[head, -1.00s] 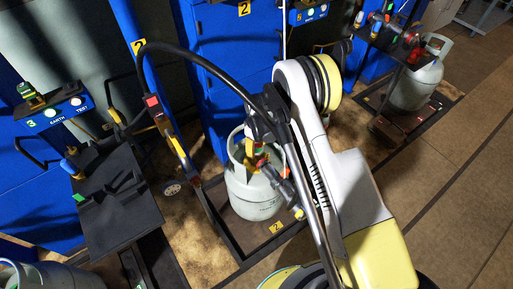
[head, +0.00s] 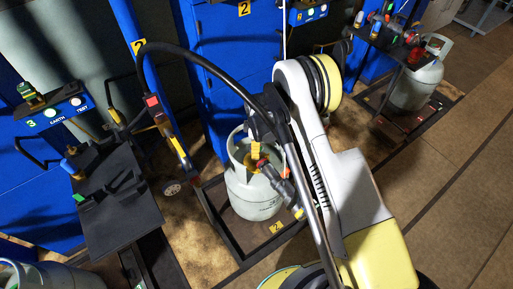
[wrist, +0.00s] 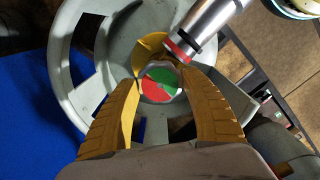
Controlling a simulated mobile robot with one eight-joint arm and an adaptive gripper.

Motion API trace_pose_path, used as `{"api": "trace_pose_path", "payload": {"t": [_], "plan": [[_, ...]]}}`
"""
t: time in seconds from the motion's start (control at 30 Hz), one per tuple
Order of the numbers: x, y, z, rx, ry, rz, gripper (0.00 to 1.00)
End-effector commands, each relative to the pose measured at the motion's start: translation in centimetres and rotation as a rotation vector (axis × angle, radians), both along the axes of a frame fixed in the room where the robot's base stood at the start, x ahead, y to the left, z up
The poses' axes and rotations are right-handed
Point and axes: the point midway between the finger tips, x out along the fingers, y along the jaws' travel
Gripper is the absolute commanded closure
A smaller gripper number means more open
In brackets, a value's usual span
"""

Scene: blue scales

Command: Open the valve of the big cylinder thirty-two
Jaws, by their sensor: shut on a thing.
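The grey gas cylinder (head: 252,199) stands upright in a black floor frame in the middle of the head view. Its round collar (wrist: 68,112) surrounds the valve top in the wrist view. The valve knob (wrist: 158,90) has a red and green face. My gripper (wrist: 162,82) reaches down inside the collar, its two yellow fingers on either side of the knob and shut on it. The gripper (head: 259,157) also shows above the cylinder in the head view, where it hides much of the valve. The writing on the cylinder is too small to read.
A silver fitting with a red ring (wrist: 182,48) sits beside the knob. Blue cabinets (head: 214,75) stand behind the cylinder. A black hose arches over from the left. A black shelf (head: 118,215) is at left, and another cylinder (head: 415,84) is at far right.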

Motion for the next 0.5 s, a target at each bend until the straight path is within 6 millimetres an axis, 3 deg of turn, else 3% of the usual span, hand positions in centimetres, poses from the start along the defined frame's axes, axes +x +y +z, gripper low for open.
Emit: {"api": "trace_pose_path", "payload": {"t": [0.33, 0.37, 0.4, 0.43, 0.5], "plan": [[-0.02, -0.01, -0.02, 0.0, 0.0, 0.002, 0.75], [-0.02, -0.01, -0.02, 0.0, 0.001, 0.002, 0.39], [-0.02, -0.01, -0.02, 0.0, 0.001, 0.002, 0.27], [-0.02, -0.01, -0.02, 0.0, 0.0, 0.002, 0.22], [-0.02, 0.0, -0.01, 0.0, 0.0, 0.002, 0.22]]}}
